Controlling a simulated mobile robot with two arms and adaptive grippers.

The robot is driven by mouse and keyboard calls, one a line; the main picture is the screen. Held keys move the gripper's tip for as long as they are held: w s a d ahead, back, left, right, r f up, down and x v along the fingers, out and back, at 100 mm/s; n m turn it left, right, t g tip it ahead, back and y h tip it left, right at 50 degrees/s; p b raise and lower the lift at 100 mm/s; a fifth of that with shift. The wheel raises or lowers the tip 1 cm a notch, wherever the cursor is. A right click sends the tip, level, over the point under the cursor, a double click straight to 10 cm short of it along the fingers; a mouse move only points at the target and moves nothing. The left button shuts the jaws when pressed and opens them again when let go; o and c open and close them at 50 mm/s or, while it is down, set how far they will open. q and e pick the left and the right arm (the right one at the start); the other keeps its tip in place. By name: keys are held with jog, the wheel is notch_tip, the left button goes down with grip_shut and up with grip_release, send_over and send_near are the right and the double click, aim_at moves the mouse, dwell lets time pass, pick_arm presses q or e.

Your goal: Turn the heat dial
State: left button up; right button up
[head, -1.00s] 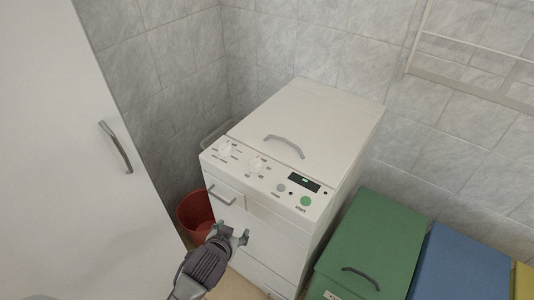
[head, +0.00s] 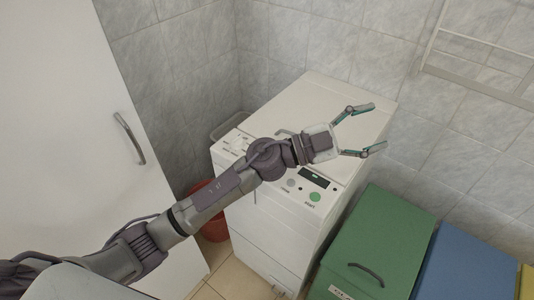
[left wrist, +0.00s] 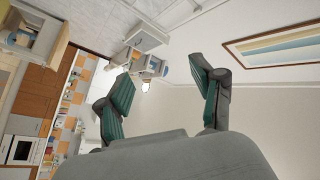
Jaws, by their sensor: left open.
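The white top-loading washing machine (head: 345,95) stands against the tiled wall in the head view. Its control panel slopes along the front top edge. One white dial (head: 238,143) shows at the panel's left end. The panel's middle, with the second dial, is hidden behind my left arm. My left gripper (head: 371,127) is spread open and empty, in front of the machine's lid and right side in the picture. It appears above the machine and touches no dial. In the left wrist view its two fingers (left wrist: 164,98) are apart with nothing between them. My right gripper is not in view.
A display (head: 313,175) and a green button (head: 315,196) are on the panel. Green (head: 380,240) and blue (head: 460,262) bins stand at right. A tall white cabinet (head: 100,130) is at left; a red bucket (head: 213,228) is partly behind my arm. The left wrist view shows wooden cupboards (left wrist: 30,105).

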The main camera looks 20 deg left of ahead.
pick_arm(q)
notch_tip(320, 180, down, 9)
jog(key=a+m+g+y, duration=0.2)
jog(key=m+g+y, duration=0.4)
jog(key=g+y, duration=0.3)
jog(key=w+a+r+n+y, duration=0.1)
jog(key=w+a+n+y, duration=0.3)
jog(key=a, duration=0.7)
jog(key=w+a+n+y, duration=0.1)
jog(key=w+a+y, duration=0.1)
jog(key=a+y, duration=0.65)
jog(key=shift+h, duration=0.95)
jog(key=f+p, duration=0.1)
jog(key=f, duration=0.3)
jog(key=f+p, duration=0.1)
jog(key=f, duration=0.3)
jog(key=a+f+p, duration=0.1)
jog(key=f, duration=0.4)
jog(key=shift+w+a, duration=0.1)
jog(key=c, duration=1.1)
